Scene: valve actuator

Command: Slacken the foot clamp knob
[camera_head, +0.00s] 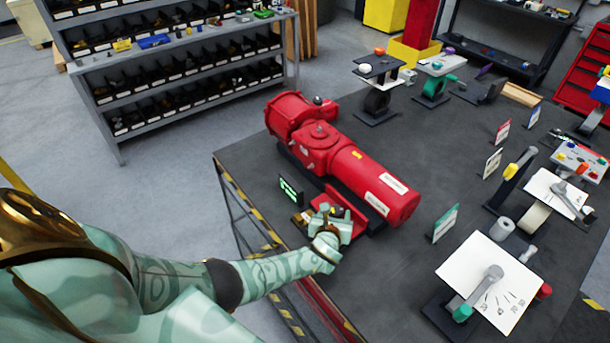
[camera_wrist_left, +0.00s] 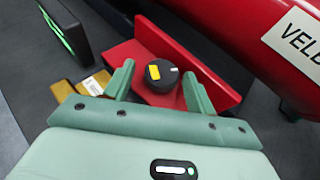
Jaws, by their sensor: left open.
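The foot clamp knob (camera_wrist_left: 162,78) is black and round with a yellow mark on it. It sits on a red angled bracket (camera_wrist_left: 205,72) at the side of the red valve actuator (camera_head: 335,160). My left gripper (camera_wrist_left: 160,88) is open, with one green finger on each side of the knob in the left wrist view. I cannot tell whether the fingers touch it. In the head view my left gripper (camera_head: 328,218) covers most of the knob and part of the bracket. My right gripper is not in view.
A small display with green marks (camera_head: 290,190) stands left of the bracket, with brass-coloured pieces (camera_wrist_left: 92,84) near it. The dark bench (camera_head: 390,265) is clear in front. White boards (camera_head: 490,280) and several fixtures stand on the right. A green-white card (camera_head: 446,222) stands nearby.

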